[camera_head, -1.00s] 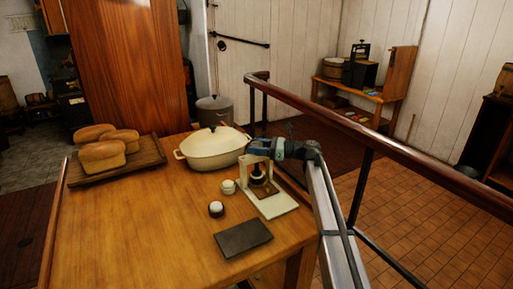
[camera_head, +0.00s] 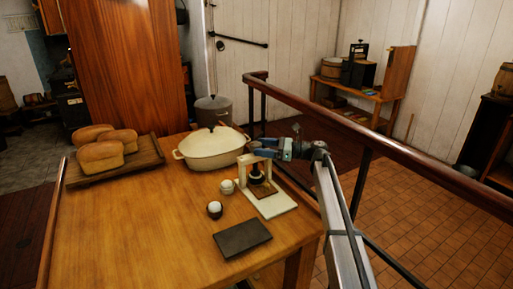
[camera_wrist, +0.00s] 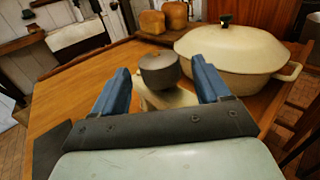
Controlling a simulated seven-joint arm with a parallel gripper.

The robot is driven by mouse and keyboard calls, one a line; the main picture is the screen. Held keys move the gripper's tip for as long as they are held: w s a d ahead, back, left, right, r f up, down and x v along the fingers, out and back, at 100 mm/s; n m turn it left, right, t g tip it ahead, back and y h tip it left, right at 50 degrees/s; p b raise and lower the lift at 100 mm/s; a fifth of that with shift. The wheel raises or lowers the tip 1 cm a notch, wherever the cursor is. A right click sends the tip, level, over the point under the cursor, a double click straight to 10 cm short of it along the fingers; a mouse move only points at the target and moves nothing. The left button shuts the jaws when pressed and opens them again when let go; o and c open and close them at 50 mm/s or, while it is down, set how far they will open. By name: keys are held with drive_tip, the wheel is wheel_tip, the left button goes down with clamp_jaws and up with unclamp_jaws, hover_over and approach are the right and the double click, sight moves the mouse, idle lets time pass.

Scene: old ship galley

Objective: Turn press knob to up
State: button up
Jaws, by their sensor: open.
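The press stands near the table's right edge, with a cream frame (camera_head: 243,172) on a cream base (camera_head: 281,206). A dark plunger hangs inside the frame over a brown square plate. In the wrist view, the dark grey round knob (camera_wrist: 159,70) sits above the cream top of the press (camera_wrist: 168,99). My gripper (camera_wrist: 160,72) is open, with one blue finger on each side of the knob. Small gaps show between fingers and knob. In the head view my gripper (camera_head: 260,149) is at the top of the press and hides the knob.
A cream lidded casserole (camera_head: 205,151) stands close behind the press. Two small cups (camera_head: 214,210) with white tops stand left of it. A dark slab (camera_head: 242,238) lies in front. Loaves (camera_head: 102,156) rest on a board. A railing (camera_head: 390,150) runs close behind my arm.

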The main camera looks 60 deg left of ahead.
drive_tip(key=v, duration=1)
drive_tip(key=shift+w+d, duration=0.2)
